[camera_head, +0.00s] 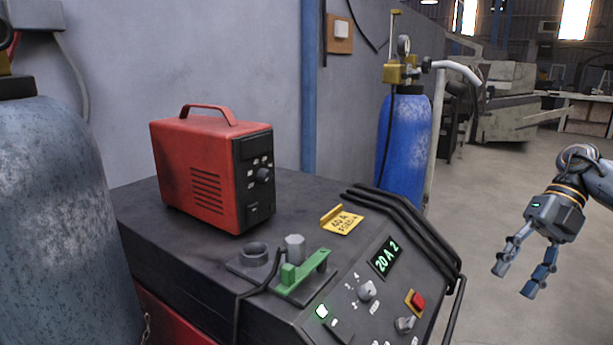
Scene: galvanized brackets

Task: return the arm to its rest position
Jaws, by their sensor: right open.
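My right gripper (520,279) is at the right side of the head view, at the end of my right arm (594,178). Its two fingers point down and to the left and stand apart, with nothing between them. It hangs over open floor, to the right of the dark machine (150,230) and clear of it. My left gripper does not show.
On the machine are a red power unit (197,172), a yellow label plate (342,220), a green lever (303,272) and a control panel with knobs. A blue cylinder (405,150) stands behind; a grey-blue one (55,210) stands left. Floor (500,190) at right is clear.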

